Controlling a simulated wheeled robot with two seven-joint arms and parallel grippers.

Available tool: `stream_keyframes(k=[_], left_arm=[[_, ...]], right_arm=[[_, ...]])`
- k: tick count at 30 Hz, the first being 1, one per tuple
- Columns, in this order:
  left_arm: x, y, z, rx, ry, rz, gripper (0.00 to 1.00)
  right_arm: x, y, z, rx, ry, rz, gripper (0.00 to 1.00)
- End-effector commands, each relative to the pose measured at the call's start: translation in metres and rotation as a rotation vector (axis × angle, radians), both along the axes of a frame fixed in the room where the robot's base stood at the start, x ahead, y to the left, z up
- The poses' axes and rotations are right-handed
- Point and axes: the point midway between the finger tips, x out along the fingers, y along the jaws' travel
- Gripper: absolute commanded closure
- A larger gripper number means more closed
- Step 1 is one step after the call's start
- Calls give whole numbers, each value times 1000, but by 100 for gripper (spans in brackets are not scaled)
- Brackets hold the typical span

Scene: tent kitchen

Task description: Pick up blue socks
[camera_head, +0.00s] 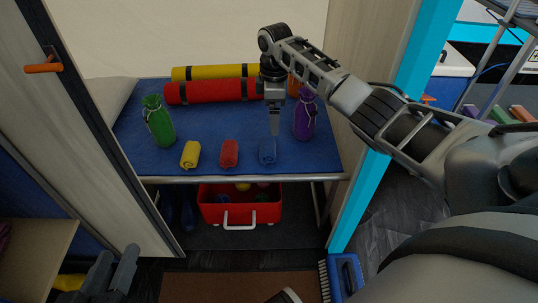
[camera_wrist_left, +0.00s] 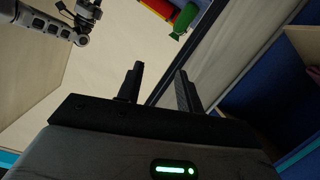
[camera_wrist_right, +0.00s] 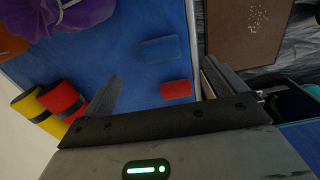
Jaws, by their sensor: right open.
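The rolled blue socks (camera_head: 267,151) lie on the blue cot surface, at the right end of a row with red socks (camera_head: 229,153) and yellow socks (camera_head: 190,154). My right gripper (camera_head: 275,131) points down just above and behind the blue socks; it is open and empty. In the right wrist view the blue socks (camera_wrist_right: 160,48) lie beyond the fingertips, with the red socks (camera_wrist_right: 176,89) nearer the right-hand finger. My left gripper (camera_head: 113,268) is low at the bottom left, far from the socks. Its fingers stand apart and empty in the left wrist view (camera_wrist_left: 160,80).
A green bag (camera_head: 158,122) and a purple bag (camera_head: 305,116) stand on the cot (camera_head: 210,130). Red (camera_head: 205,92) and yellow (camera_head: 190,73) rolls lie behind. A red crate (camera_head: 215,213) sits below. Wooden panels flank the cot.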

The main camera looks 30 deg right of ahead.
Motion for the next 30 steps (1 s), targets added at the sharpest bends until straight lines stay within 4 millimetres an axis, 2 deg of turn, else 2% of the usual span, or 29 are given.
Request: stream_keyframes(k=[1,3,9,16,19,24,30], left_arm=[[1,-1,-3,-26,-7,-1,64],[1,-3,-2,-63,-12,-3,64],[1,-7,5,-153,-27,-13,64],[2,-8,9,-192,-41,-18,64],[5,-8,12,-210,-89,-20,64],[20,-3,40,-145,-324,-17,64],[24,-1,60,-104,-471,-12,64]], right_arm=[[-1,0,-18,0,4,0,4],[-1,1,-34,-1,3,0,4],[0,0,-68,-1,1,-2,4],[0,1,-83,-1,-2,-1,4],[1,0,-99,-1,0,-1,4],[2,0,-118,-1,-2,-1,4],[1,1,-130,-1,-2,0,4]])
